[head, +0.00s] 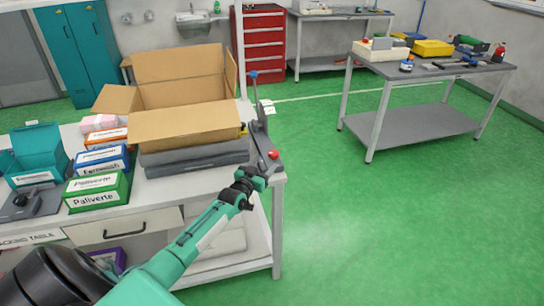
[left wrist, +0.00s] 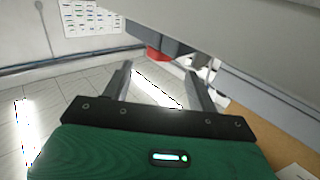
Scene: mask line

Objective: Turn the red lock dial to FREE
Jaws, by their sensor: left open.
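The red lock dial (head: 274,154) sits at the near right corner of the packing table, at the front end of a dark grey rail-like device (head: 262,138). Its markings are too small to read. In the left wrist view the red dial (left wrist: 158,54) shows in part under a dark grey housing, just beyond the fingertips. My left gripper (head: 264,170) is just in front of and below the dial. In the left wrist view its two fingers (left wrist: 158,68) are apart with nothing between them. My right gripper is not in view.
An open cardboard box (head: 185,124) stands on grey slabs left of the device. Labelled cartons (head: 98,187) and a teal bin (head: 38,150) are farther left on the table (head: 160,190). Green floor to the right is clear up to a grey workbench (head: 440,85).

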